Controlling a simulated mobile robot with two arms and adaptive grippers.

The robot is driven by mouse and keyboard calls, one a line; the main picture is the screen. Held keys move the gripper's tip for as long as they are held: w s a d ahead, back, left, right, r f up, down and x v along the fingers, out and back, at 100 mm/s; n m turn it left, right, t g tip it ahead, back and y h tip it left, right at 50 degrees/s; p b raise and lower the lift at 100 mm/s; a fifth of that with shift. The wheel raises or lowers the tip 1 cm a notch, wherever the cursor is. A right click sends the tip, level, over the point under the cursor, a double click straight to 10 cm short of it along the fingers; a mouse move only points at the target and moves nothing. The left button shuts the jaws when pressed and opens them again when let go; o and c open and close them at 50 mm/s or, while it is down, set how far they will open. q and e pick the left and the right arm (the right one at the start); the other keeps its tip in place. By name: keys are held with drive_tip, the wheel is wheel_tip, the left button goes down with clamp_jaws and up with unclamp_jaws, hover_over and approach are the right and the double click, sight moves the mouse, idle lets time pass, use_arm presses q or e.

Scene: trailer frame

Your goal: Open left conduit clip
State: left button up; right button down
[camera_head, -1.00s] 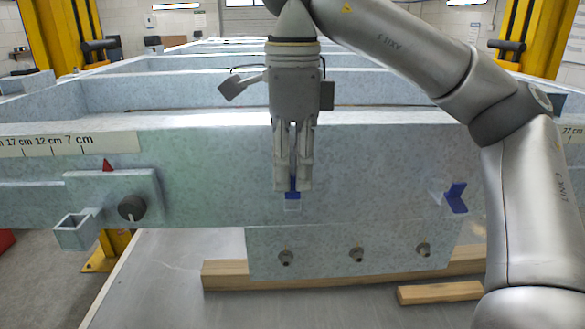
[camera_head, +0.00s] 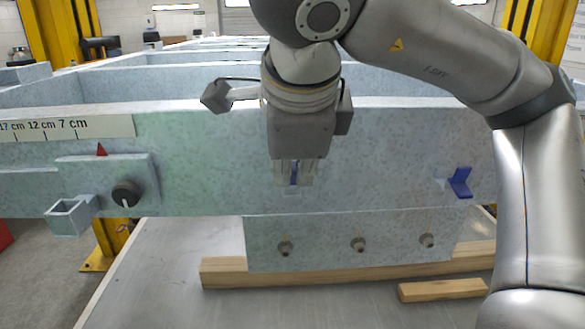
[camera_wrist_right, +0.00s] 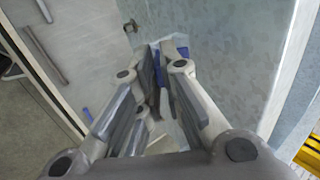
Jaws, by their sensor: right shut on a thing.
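The left conduit clip (camera_head: 294,174) is a small blue flap on a pale base, on the front face of the speckled grey-blue frame beam. My right gripper (camera_head: 294,180) is shut on its blue flap, with the wrist tilted toward the camera. The fingers hide most of the clip. In the right wrist view, blue of the clip (camera_wrist_right: 178,71) shows by the fingertips (camera_wrist_right: 160,95). My left gripper is in no view.
A second blue clip (camera_head: 459,183) stands out from the beam at the right. A bolted plate (camera_head: 320,235) hangs below, near wooden blocks (camera_head: 440,290). A black knob (camera_head: 126,193) and square bracket (camera_head: 70,217) are at the left.

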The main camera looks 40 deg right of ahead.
sight(293, 185)
drive_tip(key=f+t+h+b, duration=0.1)
drive_tip(key=b, duration=0.1)
drive_tip(key=s+f+t+h+b, duration=0.1)
drive_tip(key=t+b, duration=0.1)
drive_tip(key=b, duration=0.1)
drive_tip(key=f+t+h+b, duration=0.1)
drive_tip(key=t+b, duration=0.1)
drive_tip(key=b, duration=0.1)
drive_tip(key=shift+s+a, duration=0.25)
drive_tip(key=shift+a, duration=0.15)
wheel_tip(293, 185, down, 2)
drive_tip(key=t+h+b, duration=0.1)
drive_tip(key=t+b, duration=0.1)
drive_tip(key=b, duration=0.3)
drive_tip(key=t+h+b, duration=0.1)
drive_tip(key=t+b, duration=0.1)
drive_tip(key=b, duration=0.4)
drive_tip(key=t+h+b, duration=0.2)
drive_tip(key=b, duration=0.4)
drive_tip(key=shift+s+a+f, duration=0.1)
drive_tip(key=shift+s+f, duration=0.05)
drive_tip(key=shift+f, duration=0.1)
drive_tip(key=shift+t+h+b, duration=0.3)
drive_tip(key=shift+t+b, duration=0.2)
drive_tip(key=shift+b, duration=0.35)
drive_tip(key=shift+r, duration=0.1)
drive_tip(key=c, duration=1.6)
unclamp_jaws()
drive_tip(key=shift+r, duration=0.1)
